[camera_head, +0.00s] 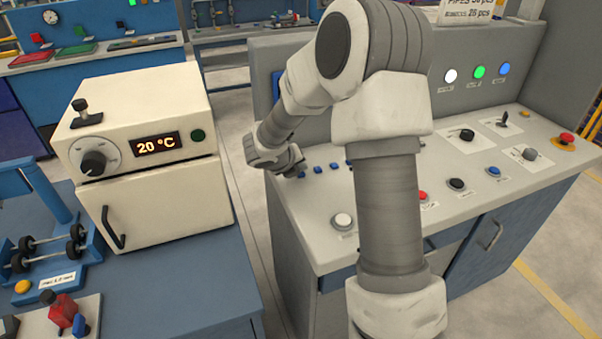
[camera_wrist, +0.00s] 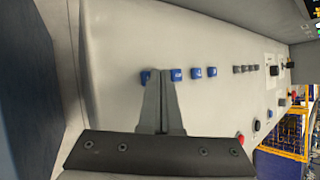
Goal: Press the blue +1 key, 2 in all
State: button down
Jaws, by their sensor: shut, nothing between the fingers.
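A row of small blue keys (camera_head: 319,169) lies on the grey console top; the same keys show in the wrist view (camera_wrist: 195,72). Their labels are too small to read, so I cannot tell which key is +1. My gripper (camera_head: 297,172) is shut and empty, over the left end of the row. In the wrist view its fingertips (camera_wrist: 163,70) point at the row and overlap the picture between the leftmost key (camera_wrist: 146,76), which is partly hidden, and the one beside it (camera_wrist: 177,74). I cannot tell whether the tips touch a key.
The console top (camera_head: 390,213) also bears a white button (camera_head: 342,221), a red button (camera_head: 422,195), black knobs and a red emergency stop (camera_head: 567,138). Its back panel (camera_head: 550,60) has lit lamps. A cream oven (camera_head: 150,160) reading 20 °C stands on the left bench.

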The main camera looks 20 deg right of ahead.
aim_at(300, 178)
jog(key=shift+f, duration=0.35)
jog(key=shift+r, duration=0.1)
dwell(0.4)
jog(key=shift+r+p, duration=0.65)
jog(key=shift+r, duration=0.15)
notch_tip(300, 178, up, 5)
jog(key=p, duration=0.4)
jog(key=shift+p, duration=0.35)
